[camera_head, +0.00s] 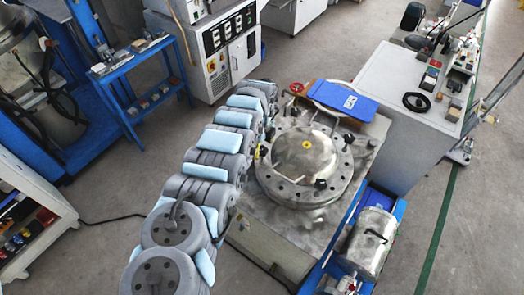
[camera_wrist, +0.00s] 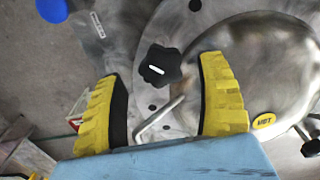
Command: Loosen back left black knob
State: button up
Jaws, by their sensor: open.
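A black star-shaped knob (camera_wrist: 160,65) with a small white mark lies on the steel flange in the wrist view. My gripper (camera_wrist: 159,72) is open, with one yellow ribbed finger on each side of this knob and visible gaps to it. A bent metal rod (camera_wrist: 158,120) shows between the fingers, nearer the palm. A second black knob (camera_wrist: 311,142) is at the right edge, beyond the dome. In the head view, the dome (camera_head: 306,152) sits on a round bolted flange, with a black knob (camera_head: 321,184) at its front. My arm reaches the flange's left side.
A blue board (camera_head: 342,98) lies behind the dome. A metal cylinder (camera_head: 372,243) is at the front right. A white cabinet (camera_head: 388,100) with loose parts on top stands to the right.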

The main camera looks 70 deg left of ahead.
jog(key=shift+w+f+b, duration=0.2)
jog(key=shift+f+b, duration=0.1)
jog(key=shift+f, duration=0.6)
jog(key=shift+s+f, duration=0.15)
jog(key=shift+f, duration=0.3)
jog(key=c, duration=1.2)
